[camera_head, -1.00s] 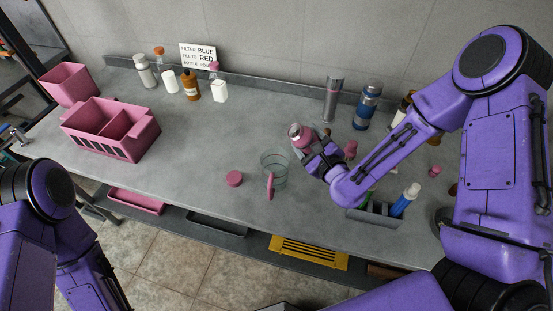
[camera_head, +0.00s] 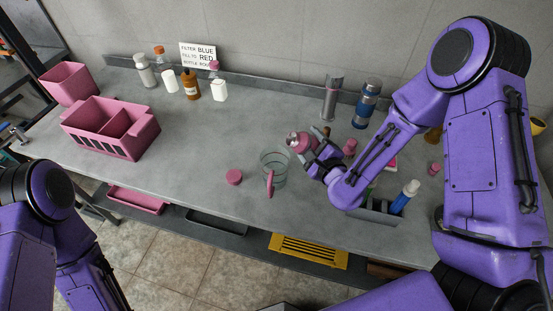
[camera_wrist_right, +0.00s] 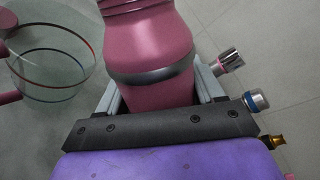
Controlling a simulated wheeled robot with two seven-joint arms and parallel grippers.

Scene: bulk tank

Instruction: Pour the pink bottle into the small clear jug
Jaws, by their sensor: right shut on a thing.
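The pink bottle (camera_head: 298,143) is held in my right gripper (camera_head: 312,153), its open silvery mouth tilted towards the left, above the counter. In the right wrist view the pink bottle (camera_wrist_right: 150,55) sits between the two jaw fingers (camera_wrist_right: 157,97), with a dark grey band around it. The small clear jug (camera_head: 274,170) stands on the counter just left of and below the bottle, with a pink handle. It also shows in the right wrist view (camera_wrist_right: 52,75), where a red line and a blue line run round it. No liquid stream is visible. My left gripper is out of view.
A pink lid (camera_head: 234,177) lies left of the jug. A pink divided caddy (camera_head: 112,128) stands at the left. Several bottles and a sign (camera_head: 198,55) stand at the back. A steel flask (camera_head: 332,98) and a blue flask (camera_head: 366,105) stand behind my right gripper. The counter's middle is clear.

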